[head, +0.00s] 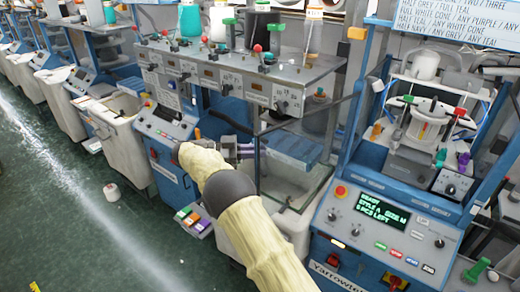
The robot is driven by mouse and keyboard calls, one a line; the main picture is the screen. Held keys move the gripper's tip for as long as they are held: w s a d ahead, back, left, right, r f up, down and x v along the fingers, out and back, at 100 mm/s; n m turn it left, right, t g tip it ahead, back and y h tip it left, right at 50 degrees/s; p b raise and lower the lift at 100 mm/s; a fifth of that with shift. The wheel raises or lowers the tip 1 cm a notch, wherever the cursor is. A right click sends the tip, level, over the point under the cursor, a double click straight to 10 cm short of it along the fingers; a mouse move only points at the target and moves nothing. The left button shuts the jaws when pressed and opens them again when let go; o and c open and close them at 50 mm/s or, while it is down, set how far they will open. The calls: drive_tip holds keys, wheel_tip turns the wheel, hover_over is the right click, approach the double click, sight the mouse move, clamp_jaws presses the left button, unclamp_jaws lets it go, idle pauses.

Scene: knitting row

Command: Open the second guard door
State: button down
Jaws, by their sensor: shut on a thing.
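A clear guard door (296,178) with a dark frame stands on the middle machine, in front of its lower opening. It appears to stand angled out from the machine, its top rail running up to the right. My gripper (246,150), at the end of my cream-sleeved arm, is at the door's left edge. It is shut on what appears to be the door's handle, which the fingers and wrist mostly hide. The exact contact is too small to make out.
A blue control panel (165,128) is left of my gripper. The right machine's panel (382,219) shows green text. A shelf with cones (190,20) overhangs my gripper.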

drive_tip(key=shift+w+d+r, duration=0.1)
drive_tip(key=shift+w+r, duration=0.05)
drive_tip(key=c, duration=1.6)
unclamp_jaws()
drive_tip(key=shift+o, duration=0.5)
drive_tip(key=shift+d, duration=0.15)
drive_tip(key=shift+a, duration=0.3)
drive_tip(key=shift+p, duration=0.45)
